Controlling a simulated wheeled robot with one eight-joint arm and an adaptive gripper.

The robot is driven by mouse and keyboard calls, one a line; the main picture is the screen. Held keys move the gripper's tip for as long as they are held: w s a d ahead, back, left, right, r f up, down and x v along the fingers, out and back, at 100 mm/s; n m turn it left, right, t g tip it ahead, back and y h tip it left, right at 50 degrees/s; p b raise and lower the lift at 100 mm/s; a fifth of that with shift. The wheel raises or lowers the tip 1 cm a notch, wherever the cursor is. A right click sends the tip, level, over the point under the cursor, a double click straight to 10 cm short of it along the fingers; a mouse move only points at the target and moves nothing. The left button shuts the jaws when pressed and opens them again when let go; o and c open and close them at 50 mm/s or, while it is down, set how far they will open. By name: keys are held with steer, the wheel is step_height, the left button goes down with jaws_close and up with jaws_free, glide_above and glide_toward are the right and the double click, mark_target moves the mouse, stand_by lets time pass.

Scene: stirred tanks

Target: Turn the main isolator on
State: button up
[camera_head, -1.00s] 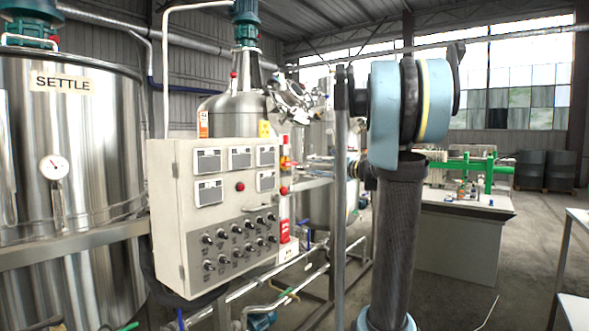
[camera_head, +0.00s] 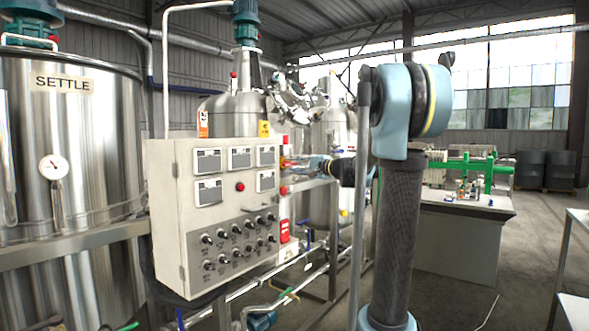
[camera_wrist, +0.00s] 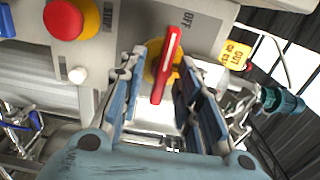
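The main isolator (camera_wrist: 168,62) shows in the wrist view as a long red handle on a yellow round base, mounted on a grey panel. The handle runs nearly upright in the picture, tilted slightly right at the top, with an "OFF" label (camera_wrist: 187,20) beside its upper end. My gripper (camera_wrist: 159,72) is open, with one finger on each side of the handle. Gaps show between the fingers and the handle, though contact lower down is hard to judge.
A yellow tag (camera_wrist: 237,52) hangs to the right. A steel settle tank (camera_head: 100,170) stands left of the cabinet.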

jaws_close()
steer(key=shift+s+f+m, duration=0.1)
steer(key=shift+f+m, duration=0.05)
steer(key=shift+m, duration=1.05)
stand_by(1.3)
jaws_free()
steer(key=v, duration=1.2)
